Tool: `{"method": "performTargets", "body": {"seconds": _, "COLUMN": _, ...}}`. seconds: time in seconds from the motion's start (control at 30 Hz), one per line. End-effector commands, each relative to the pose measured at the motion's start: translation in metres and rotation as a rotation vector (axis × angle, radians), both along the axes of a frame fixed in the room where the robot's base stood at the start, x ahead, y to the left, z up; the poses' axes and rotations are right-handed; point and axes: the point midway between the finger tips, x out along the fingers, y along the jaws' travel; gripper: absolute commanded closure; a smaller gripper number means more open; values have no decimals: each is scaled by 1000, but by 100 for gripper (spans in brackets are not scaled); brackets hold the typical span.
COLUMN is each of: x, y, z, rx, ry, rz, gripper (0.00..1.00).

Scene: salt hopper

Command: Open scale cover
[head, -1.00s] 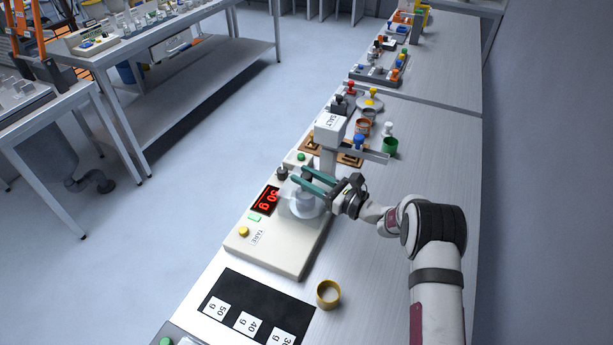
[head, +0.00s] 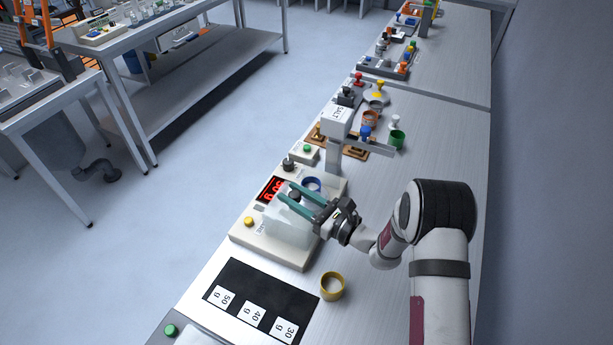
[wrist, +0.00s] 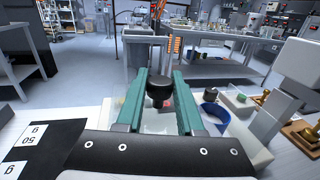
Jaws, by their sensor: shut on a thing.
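The scale cover (head: 288,228) is a clear, see-through box with a black knob (wrist: 159,90) on top. It is over the front part of the cream scale (head: 300,260), off to the side of the blue ring-shaped cup (head: 311,184). The blue cup also shows uncovered in the wrist view (wrist: 214,113). My gripper (head: 286,191) has its two teal fingers shut on the knob from either side. I cannot tell whether the cover's lower edge touches the scale. The red display (head: 269,189) is partly hidden by the cover and fingers.
The white salt hopper (head: 337,122) stands just behind the scale. A yellow ring cup (head: 332,286) and a black mat with weight labels (head: 258,302) lie in front. A green cup (head: 397,140) and other small items are farther back. The bench's right side is mostly clear.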

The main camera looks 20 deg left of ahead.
Motion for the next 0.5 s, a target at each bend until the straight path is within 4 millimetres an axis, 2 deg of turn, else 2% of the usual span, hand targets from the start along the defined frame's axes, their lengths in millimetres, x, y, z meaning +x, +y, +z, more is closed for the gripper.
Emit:
{"method": "performTargets", "body": {"seconds": 0.03, "x": -9, "y": 0, "z": 0, "rx": 0, "ry": 2, "rz": 1, "gripper": 100}}
{"method": "performTargets", "body": {"seconds": 0.17, "x": -21, "y": 0, "z": 0, "rx": -1, "ry": 1, "rz": -1, "gripper": 100}}
{"method": "performTargets", "body": {"seconds": 0.47, "x": -23, "y": 0, "z": 0, "rx": 0, "ry": -2, "rz": -1, "gripper": 100}}
{"method": "performTargets", "body": {"seconds": 0.5, "x": -23, "y": 0, "z": 0, "rx": 0, "ry": -2, "rz": -1, "gripper": 60}}
